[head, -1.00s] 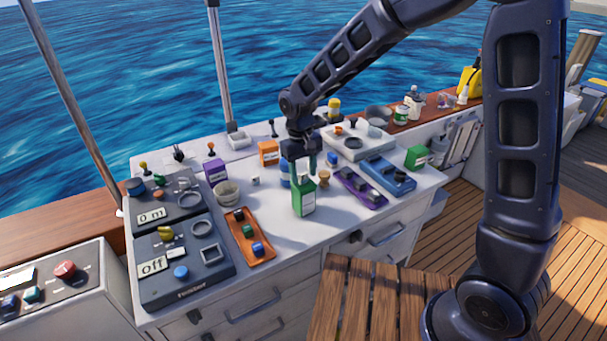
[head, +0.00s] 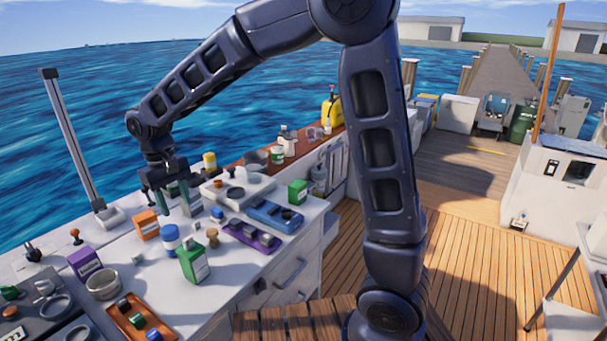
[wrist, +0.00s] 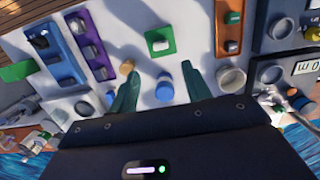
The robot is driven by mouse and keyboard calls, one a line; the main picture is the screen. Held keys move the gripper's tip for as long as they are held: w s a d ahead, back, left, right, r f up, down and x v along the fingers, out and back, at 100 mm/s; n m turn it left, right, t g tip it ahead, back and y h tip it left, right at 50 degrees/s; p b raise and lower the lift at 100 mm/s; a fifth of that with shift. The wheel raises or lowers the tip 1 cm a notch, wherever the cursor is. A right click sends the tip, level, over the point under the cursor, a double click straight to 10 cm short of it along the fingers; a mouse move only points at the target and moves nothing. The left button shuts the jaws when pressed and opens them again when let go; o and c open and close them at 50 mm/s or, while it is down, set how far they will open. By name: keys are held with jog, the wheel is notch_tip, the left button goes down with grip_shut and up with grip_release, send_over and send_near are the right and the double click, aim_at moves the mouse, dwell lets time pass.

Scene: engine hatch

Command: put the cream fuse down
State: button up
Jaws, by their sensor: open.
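My gripper (head: 178,208) is open, with its green fingers pointing down above the back part of the white counter (head: 240,292). Nothing is held between the fingers in the wrist view (wrist: 160,75). A small pale block (head: 131,257) stands on the counter left of the blue-and-white jar (head: 170,240); it may be the cream fuse, but it is too small to be sure. A green container (head: 193,264) with a pale top stands in front of the gripper. In the wrist view, the green container (wrist: 171,36) lies beyond the fingertips, apart from them.
A purple tray (head: 250,237) and a blue device (head: 274,214) lie to the right. An orange tray (head: 119,316), a bowl (head: 103,285) and a purple box (head: 84,263) are to the left. An orange box (head: 147,225) stands behind.

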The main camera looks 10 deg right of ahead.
jog(key=w+d+r+m+t+y, duration=0.1)
jog(key=w+d+r, duration=0.15)
jog(key=d, duration=0.55)
jog(key=w+d+r+m, duration=0.1)
jog(key=d+r+m, duration=0.15)
jog(key=d, duration=0.65)
jog(key=w+d+r+m+t+y, duration=0.1)
jog(key=w+d+r, duration=0.15)
jog(key=d, duration=0.55)
jog(key=s+d+m+t, duration=0.1)
jog(key=s+d, duration=0.3)
jog(key=d, duration=0.3)
jog(key=s+d+m+t, duration=0.1)
jog(key=s+d+m, duration=0.1)
jog(key=d, duration=0.5)
jog(key=s+d+m+t+h, duration=0.1)
jog(key=s+d, duration=0.4)
jog(key=d, duration=0.3)
jog(key=shift+s+t, duration=0.3)
jog(key=shift+m, duration=0.25)
dwell(2.8)
